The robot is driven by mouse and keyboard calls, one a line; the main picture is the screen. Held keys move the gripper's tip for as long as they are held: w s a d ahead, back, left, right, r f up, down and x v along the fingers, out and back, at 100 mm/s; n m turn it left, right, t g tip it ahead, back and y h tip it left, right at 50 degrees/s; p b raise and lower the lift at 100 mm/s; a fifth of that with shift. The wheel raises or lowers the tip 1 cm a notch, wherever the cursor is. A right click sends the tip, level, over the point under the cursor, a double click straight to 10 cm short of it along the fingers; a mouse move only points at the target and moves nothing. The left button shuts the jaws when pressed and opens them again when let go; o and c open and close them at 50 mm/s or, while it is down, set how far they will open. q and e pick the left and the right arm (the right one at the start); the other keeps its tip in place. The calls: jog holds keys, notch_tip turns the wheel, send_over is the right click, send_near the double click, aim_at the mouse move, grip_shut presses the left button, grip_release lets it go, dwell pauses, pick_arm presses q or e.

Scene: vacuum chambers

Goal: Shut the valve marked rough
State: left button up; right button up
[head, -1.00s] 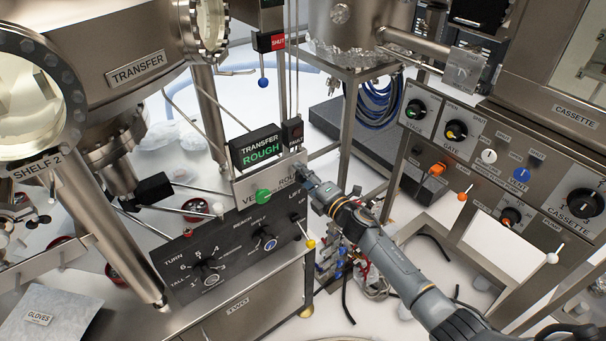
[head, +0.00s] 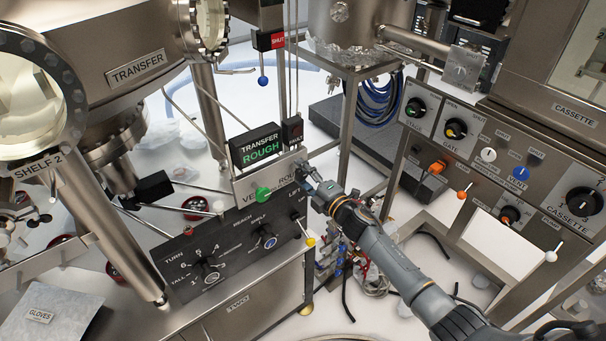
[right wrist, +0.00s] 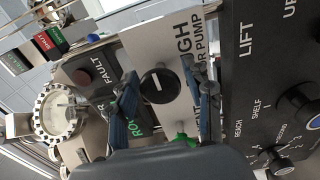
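The rough valve is a round black knob (right wrist: 158,85) with a white pointer mark, on a light plate (right wrist: 150,45) in the right wrist view. Part of the word ROUGH and "PUMP" show beside it. My right gripper (right wrist: 160,75) is open, with one blue finger on each side of the knob; I cannot tell whether either touches it. In the head view my right gripper (head: 311,173) is at the right end of the vent/rough plate (head: 246,186) and hides the knob. The sign above (head: 259,149) reads TRANSFER and ROUGH in green. My left gripper is out of view.
A green knob (head: 263,195) sits left of my right gripper on the same plate. A small dark box (head: 292,131) stands behind. The cassette panel (head: 545,187) is at the right.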

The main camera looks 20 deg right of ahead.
jog(key=shift+o, duration=0.2)
jog(key=v, duration=1.2)
